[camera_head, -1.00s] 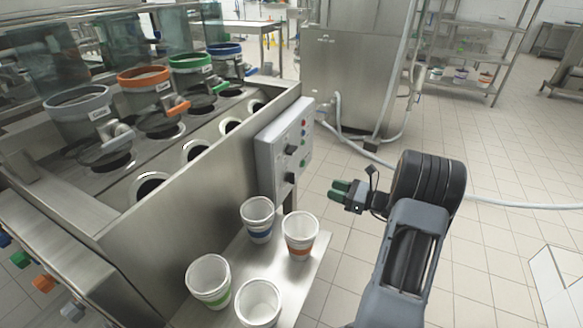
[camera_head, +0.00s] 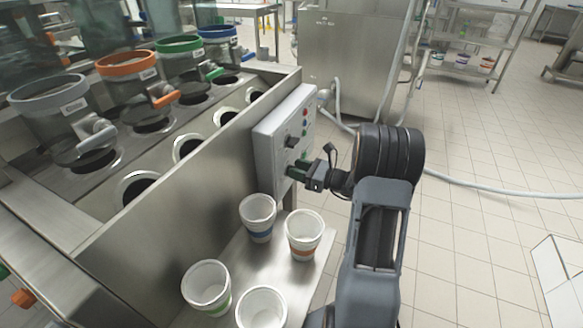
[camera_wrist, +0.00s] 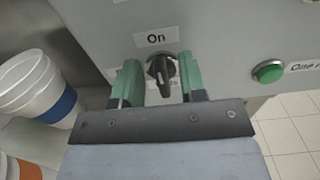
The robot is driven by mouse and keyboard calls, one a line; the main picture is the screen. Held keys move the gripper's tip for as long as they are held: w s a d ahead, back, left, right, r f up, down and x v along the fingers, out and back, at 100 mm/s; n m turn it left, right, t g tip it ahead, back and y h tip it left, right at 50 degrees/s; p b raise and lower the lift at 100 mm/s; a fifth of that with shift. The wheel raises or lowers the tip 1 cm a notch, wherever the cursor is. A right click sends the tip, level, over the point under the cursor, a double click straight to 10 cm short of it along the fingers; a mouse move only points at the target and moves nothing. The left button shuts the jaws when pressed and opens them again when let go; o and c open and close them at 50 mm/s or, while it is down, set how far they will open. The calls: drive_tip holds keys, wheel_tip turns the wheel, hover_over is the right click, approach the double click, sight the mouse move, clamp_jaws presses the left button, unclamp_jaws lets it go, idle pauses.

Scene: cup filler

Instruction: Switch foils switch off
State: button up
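The grey control panel (camera_head: 284,145) is fixed to the side of the steel machine. In the wrist view a black rotary knob (camera_wrist: 162,72) sits on it under a label reading "On" (camera_wrist: 156,38). A lower label behind the fingers is mostly hidden; only its last letters show. My gripper (camera_wrist: 160,60) is open, with one green finger on each side of the knob and small gaps between. The knob's handle stands roughly upright, slightly tilted. In the head view my gripper (camera_head: 298,172) is at the lower part of the panel, below another black knob (camera_head: 292,141).
A green button (camera_wrist: 268,72) is right of the knob. Several striped cups stand on the steel shelf (camera_head: 238,268) below the panel, one with a blue band (camera_head: 258,216) close under my gripper. Open floor (camera_head: 470,235) lies to the right.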

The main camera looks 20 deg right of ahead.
drive_tip(key=shift+w+a, duration=0.2)
drive_tip(key=shift+w, duration=0.05)
clamp_jaws()
idle(0.3)
